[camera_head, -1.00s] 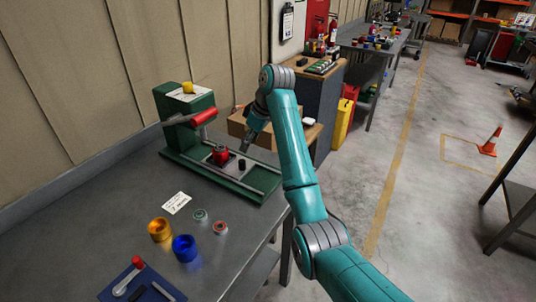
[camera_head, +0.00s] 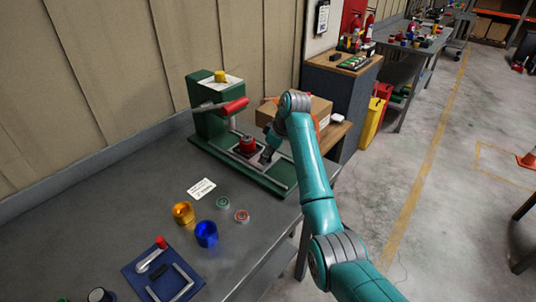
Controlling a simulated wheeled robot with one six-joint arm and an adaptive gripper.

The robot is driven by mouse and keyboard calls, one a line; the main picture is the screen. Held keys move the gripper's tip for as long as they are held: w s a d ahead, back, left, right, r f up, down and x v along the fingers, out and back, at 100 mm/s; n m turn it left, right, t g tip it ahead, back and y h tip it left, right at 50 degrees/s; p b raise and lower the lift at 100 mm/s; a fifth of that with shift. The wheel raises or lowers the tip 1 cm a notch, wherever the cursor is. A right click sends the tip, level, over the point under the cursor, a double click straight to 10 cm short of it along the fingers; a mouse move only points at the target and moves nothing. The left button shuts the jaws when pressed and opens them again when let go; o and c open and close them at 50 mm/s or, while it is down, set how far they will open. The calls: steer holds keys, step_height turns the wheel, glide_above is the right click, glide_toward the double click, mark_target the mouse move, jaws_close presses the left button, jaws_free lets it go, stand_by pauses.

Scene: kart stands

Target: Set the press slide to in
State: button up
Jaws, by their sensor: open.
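The green press (camera_head: 211,123) stands on the grey bench, with a red-gripped lever (camera_head: 235,106) and a yellow knob on top. Its slide, a plate bearing a red round piece (camera_head: 247,145), sits on the rails (camera_head: 262,180) of the green base, to the right of the press column and apart from it. My gripper (camera_head: 266,156) is open and low over the slide, just right of the red piece. The small dark knob of the slide is hidden behind or between the fingers; I cannot tell whether they touch it.
A yellow cup (camera_head: 183,213), a blue cup (camera_head: 206,234), two small rings (camera_head: 241,216) and a white card (camera_head: 201,189) lie in front of the press. A blue tool tray (camera_head: 160,272) is at the near edge. A cardboard box (camera_head: 305,108) stands behind my gripper.

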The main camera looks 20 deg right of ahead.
mark_target(252, 142)
jaws_close()
steer(key=w+a, duration=0.1)
steer(key=w, duration=0.1)
steer(key=w+a, duration=0.1)
steer(key=w, duration=0.1)
steer(key=w+a, duration=0.2)
steer(key=shift+a, duration=0.1)
steer(key=shift+w+a+r, duration=0.1)
jaws_free()
stand_by(0.3)
steer(key=v, duration=1.1)
steer(key=shift+r, duration=0.4)
